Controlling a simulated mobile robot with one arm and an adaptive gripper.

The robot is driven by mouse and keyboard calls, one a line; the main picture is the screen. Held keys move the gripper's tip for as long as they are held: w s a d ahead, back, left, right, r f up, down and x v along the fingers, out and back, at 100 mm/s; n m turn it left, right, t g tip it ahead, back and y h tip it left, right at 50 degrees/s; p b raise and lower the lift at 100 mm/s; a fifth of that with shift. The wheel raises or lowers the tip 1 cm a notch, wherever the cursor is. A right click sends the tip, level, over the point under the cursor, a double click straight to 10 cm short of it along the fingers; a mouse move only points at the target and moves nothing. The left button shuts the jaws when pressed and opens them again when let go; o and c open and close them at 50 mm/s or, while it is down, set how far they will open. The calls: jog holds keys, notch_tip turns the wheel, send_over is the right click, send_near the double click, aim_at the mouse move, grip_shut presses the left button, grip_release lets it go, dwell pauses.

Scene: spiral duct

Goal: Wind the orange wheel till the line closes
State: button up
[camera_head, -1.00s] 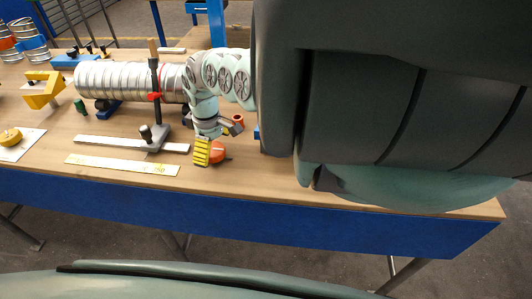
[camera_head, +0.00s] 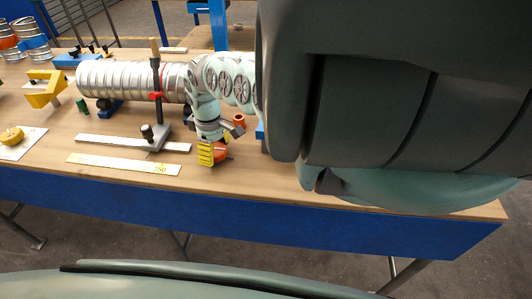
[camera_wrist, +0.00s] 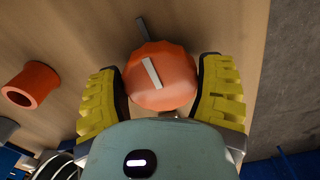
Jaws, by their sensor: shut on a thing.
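The orange wheel (camera_wrist: 160,82) is near the front edge of the wooden bench and sits between my gripper's yellow pads in the wrist view. A grey bar lies across its top face, and a second grey strip (camera_wrist: 143,30) shows just beyond its rim. My gripper (camera_wrist: 162,95) is shut on the wheel, one pad at each side. In the head view, the wheel (camera_head: 221,151) is partly hidden by the near yellow pad of my gripper (camera_head: 213,152). I cannot tell the state of the line from these views.
A silver spiral duct (camera_head: 125,79) lies along the bench behind a clamp stand (camera_head: 155,95). An orange tube (camera_wrist: 31,84) stands left of the wheel in the wrist view. Two flat strips, one a yellow-marked ruler (camera_head: 120,163), lie left. The bench's front edge is close.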

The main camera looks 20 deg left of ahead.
jog(key=shift+c, duration=0.8)
jog(key=shift+m, duration=0.3)
jog(key=m, duration=0.2)
jog(key=shift+r+m, duration=0.1)
jog(key=shift+m, duration=0.2)
jog(key=shift+s+m, duration=0.15)
jog(key=shift+m, duration=1.65)
jog(key=o, duration=1.1)
jog(key=shift+o, duration=0.2)
